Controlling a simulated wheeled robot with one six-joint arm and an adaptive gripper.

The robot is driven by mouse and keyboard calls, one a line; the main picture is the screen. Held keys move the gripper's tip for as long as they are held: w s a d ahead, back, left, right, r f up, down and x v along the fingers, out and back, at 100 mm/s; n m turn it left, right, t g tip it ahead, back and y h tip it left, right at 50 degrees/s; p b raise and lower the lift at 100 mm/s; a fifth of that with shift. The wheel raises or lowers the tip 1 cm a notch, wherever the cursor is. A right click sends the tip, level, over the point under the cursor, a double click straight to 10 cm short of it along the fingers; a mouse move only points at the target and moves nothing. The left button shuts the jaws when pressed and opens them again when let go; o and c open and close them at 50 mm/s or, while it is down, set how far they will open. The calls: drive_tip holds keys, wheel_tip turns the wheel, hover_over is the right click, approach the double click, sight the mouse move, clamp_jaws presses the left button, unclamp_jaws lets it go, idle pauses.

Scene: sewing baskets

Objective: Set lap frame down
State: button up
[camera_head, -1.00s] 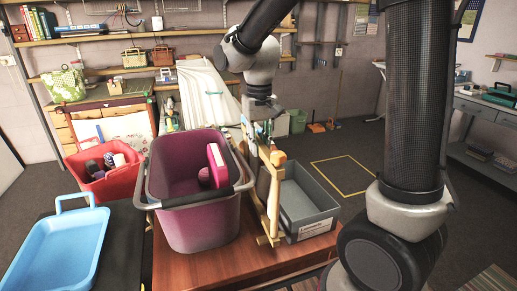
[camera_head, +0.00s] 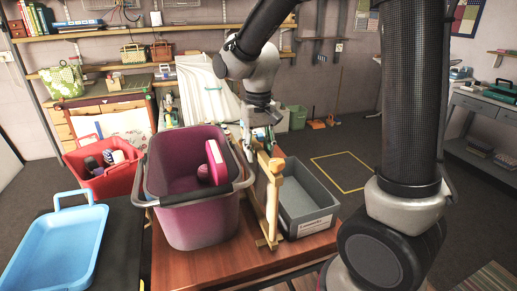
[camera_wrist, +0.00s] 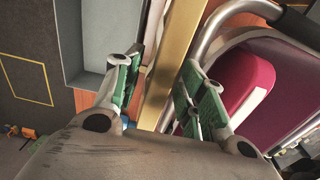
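The lap frame (camera_head: 272,200) is a light wooden frame standing upright on the brown table, between the purple basket and the grey box. My gripper (camera_head: 264,134) is at its top end in the head view, pointing down. In the wrist view, the gripper's two green-padded fingers (camera_wrist: 160,92) are spread on either side of the frame's wooden bar (camera_wrist: 172,62). The fingers look apart, with a gap between the left finger and the bar. Whether the right finger touches the bar cannot be told.
The purple basket (camera_head: 198,222) is close on the frame's left, with a pink item (camera_head: 215,160) inside. The grey box (camera_head: 310,226) is close on its right. A blue tray (camera_head: 62,252) and a red bin (camera_head: 100,180) are further left.

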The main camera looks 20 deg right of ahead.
wheel_tip(320, 180, up, 11)
drive_tip(key=s+d+t, duration=0.4)
drive_tip(key=s+d, duration=1.1)
drive_tip(key=s, duration=0.4)
drive_tip(key=shift+r, duration=0.15)
